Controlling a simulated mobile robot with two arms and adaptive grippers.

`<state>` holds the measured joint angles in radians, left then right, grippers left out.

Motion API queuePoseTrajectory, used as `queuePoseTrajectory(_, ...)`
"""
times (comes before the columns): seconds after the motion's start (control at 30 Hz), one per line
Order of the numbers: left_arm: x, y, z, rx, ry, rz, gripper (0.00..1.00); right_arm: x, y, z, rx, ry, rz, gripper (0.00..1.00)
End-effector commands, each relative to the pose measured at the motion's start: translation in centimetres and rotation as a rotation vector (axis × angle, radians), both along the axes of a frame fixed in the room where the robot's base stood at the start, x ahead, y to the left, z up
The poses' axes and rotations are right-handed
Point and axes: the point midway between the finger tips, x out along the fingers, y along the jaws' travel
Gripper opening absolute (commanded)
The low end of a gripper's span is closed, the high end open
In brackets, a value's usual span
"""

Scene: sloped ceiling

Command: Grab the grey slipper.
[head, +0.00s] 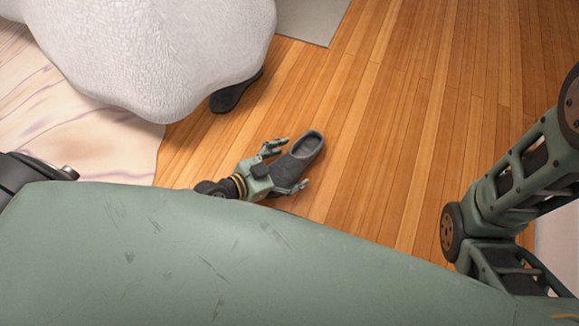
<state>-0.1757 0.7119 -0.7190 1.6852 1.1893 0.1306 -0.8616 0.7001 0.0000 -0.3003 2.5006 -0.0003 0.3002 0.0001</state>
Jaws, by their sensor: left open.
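The grey slipper (309,146) lies on the wooden floor near the middle of the head view, its open heel end toward the upper right. My left gripper (287,165) is open at its lower left end, with one finger on each side of the slipper's toe part. Whether the fingers touch it cannot be told. The right arm shows at the right edge, but its gripper is out of view.
A dark shoe or slipper (235,93) lies partly under a large white textured piece of furniture (160,50) at upper left. A pale rug (120,150) lies at left and a grey mat (312,18) at the top. The floor (410,130) to the right is clear.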

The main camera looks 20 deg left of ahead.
Motion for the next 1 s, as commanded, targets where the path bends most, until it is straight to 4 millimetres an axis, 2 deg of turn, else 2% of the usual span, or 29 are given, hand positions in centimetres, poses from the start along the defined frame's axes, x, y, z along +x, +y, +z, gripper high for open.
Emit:
queuePoseTrajectory(0.17,-0.01,0.05,0.05,0.001,0.001,0.0,0.83,-0.02,0.01,0.07,0.0,0.0,0.0,0.0)
queuePoseTrajectory(0.77,-0.13,0.02,-0.08,0.001,0.004,-0.001,0.31,-0.01,0.01,0.06,-0.001,0.0,0.0,0.0)
queuePoseTrajectory(1.0,-0.16,0.0,-0.06,0.0,0.005,-0.001,0.31,0.0,0.0,0.11,0.0,0.0,0.0,0.0)
